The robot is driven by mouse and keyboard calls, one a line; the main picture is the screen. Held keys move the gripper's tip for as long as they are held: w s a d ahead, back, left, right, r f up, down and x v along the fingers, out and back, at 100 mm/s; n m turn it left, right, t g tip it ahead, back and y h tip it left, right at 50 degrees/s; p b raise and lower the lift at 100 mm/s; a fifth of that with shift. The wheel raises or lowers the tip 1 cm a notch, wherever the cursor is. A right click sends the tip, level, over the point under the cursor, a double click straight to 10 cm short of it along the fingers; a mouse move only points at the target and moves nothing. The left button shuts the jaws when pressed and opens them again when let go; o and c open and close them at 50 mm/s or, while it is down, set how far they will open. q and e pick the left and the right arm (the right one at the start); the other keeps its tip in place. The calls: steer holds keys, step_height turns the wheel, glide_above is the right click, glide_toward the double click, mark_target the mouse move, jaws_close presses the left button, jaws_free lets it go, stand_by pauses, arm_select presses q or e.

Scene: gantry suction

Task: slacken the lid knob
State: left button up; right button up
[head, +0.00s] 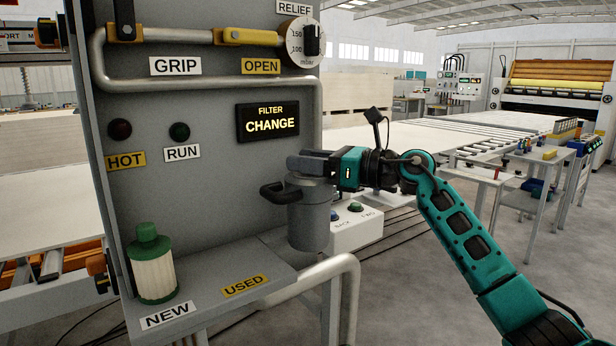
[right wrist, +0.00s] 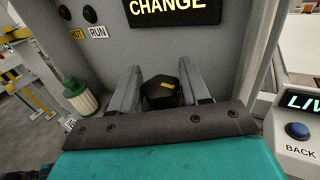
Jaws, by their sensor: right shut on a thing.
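The lid knob (right wrist: 160,96) is black with a yellow mark, seen between the two grey fingers of my right gripper (right wrist: 163,78) in the right wrist view. My right gripper (head: 308,163) is shut on the knob at the top of a grey cylindrical filter housing (head: 309,215) in the head view. There the fingers hide the knob. A black handle (head: 281,192) sticks out to the left of the housing's top. My left gripper is in neither view.
A new green-capped filter (head: 153,265) stands on the shelf behind the NEW label (head: 168,314). The spot by the USED label (head: 245,286) is bare. A lit FILTER CHANGE display (head: 268,122) is on the panel. A BACK/FWD button box (head: 357,226) stands right of the housing.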

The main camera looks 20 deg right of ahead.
steer(key=shift+f+n+g+y+b, duration=0.1)
steer(key=shift+n+g+y+b, duration=0.25)
steer(key=shift+n+g+y, duration=0.45)
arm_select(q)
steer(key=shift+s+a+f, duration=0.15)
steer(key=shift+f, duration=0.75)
arm_select(e)
steer(key=shift+n+g+y, duration=0.6)
steer(key=shift+n+g, duration=0.4)
steer(key=shift+g, duration=0.9)
steer(key=o, duration=1)
steer(key=shift+c, duration=0.2)
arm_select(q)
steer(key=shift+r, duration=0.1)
arm_select(e)
steer(key=v, duration=1.3)
steer(key=shift+f, duration=0.1)
